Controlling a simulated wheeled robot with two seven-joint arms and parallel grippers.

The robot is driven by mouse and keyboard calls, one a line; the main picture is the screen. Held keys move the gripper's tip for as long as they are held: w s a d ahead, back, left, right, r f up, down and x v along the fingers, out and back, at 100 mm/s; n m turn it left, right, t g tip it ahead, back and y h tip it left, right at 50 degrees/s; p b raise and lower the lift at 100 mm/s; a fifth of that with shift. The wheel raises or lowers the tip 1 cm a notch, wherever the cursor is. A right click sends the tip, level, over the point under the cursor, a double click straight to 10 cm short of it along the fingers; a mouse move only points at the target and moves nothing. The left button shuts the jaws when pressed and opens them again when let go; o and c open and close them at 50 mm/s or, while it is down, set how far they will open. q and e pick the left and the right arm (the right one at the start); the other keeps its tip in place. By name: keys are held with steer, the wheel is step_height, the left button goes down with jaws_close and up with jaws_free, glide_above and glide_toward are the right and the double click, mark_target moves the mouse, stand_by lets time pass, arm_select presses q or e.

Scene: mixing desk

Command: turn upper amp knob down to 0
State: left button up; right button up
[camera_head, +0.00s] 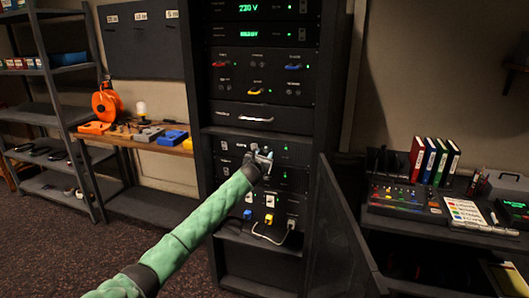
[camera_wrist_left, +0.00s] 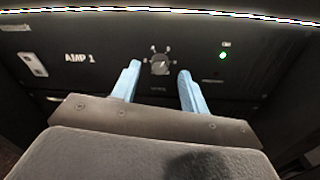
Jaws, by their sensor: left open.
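The upper amp is a dark rack panel (camera_head: 222,144) in the middle of the black rack. In the left wrist view its panel reads AMP 1 (camera_wrist_left: 80,58), with a small green light (camera_wrist_left: 223,55) lit at the right. Its round grey knob (camera_wrist_left: 159,65) has marks around it; the pointer's exact setting is too small to read. My left gripper (camera_head: 262,160) is in front of this panel. In the left wrist view its two pale blue fingers (camera_wrist_left: 158,76) are open, one on each side of the knob, apart from it. In the head view my gripper hides the knob.
Further rack units stand above, with coloured handles (camera_head: 256,91) and a silver handle drawer (camera_head: 243,117). Below are sockets with plugs and a white cable (camera_head: 283,238). An open dark door (camera_head: 342,235) is at the rack's right.

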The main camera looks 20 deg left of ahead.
mark_target(266, 150)
arm_select(q)
steer(key=shift+w, duration=1.15)
arm_select(e)
steer(key=shift+f, duration=0.9)
arm_select(q)
jaws_close()
arm_select(e)
steer(key=shift+w, duration=0.1)
